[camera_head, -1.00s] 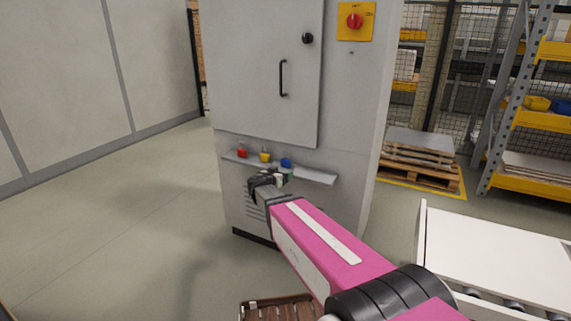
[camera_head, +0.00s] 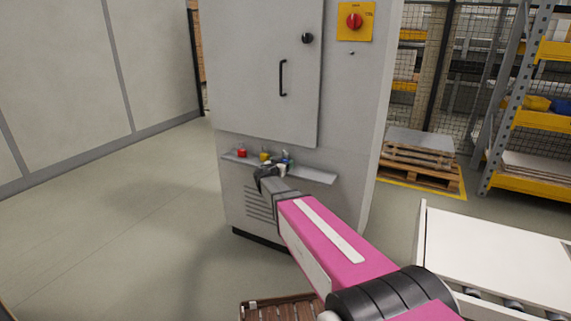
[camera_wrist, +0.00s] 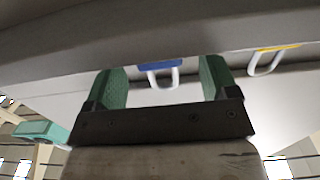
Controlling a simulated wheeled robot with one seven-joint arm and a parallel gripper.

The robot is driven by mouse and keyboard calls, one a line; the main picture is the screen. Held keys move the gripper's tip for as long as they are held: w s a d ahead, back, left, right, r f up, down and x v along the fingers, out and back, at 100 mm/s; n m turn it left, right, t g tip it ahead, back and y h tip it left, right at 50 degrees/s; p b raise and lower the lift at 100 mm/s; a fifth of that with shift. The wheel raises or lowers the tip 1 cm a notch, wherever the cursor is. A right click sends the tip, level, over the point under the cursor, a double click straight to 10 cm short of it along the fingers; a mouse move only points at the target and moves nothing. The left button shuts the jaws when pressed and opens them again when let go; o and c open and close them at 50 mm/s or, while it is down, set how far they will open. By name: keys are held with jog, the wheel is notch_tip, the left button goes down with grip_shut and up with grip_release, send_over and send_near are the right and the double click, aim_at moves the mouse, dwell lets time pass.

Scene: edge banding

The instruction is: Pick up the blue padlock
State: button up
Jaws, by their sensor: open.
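The blue padlock (camera_wrist: 159,66) shows in the wrist view at the top middle, its pale shackle extending down in the picture. It lies between the two green fingers of my gripper (camera_wrist: 161,78) as seen from the wrist, with space on both sides. I cannot tell how deep it is between them. My gripper (camera_head: 279,161) is open and empty, at the ledge (camera_head: 315,176) on the grey cabinet. In the head view my gripper largely hides the blue padlock.
A yellow padlock (camera_head: 264,156) stands just left of my gripper, and a red padlock (camera_head: 241,153) further left on the ledge. The yellow one also shows in the wrist view (camera_wrist: 280,47). The grey cabinet (camera_head: 262,80) rises behind. Floor at left is clear.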

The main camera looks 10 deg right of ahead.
jog(key=x, duration=0.3)
jog(key=c, duration=1)
jog(key=shift+c, duration=0.2)
jog(key=shift+r, duration=0.1)
jog(key=shift+s+r, duration=0.1)
jog(key=shift+r, duration=0.45)
notch_tip(320, 180, up, 3)
jog(key=shift+f, duration=0.15)
jog(key=s+a+r, duration=0.6)
jog(key=s+r, duration=0.1)
jog(key=s, duration=0.2)
jog(key=shift+s+a, duration=0.25)
jog(key=shift+s, duration=0.05)
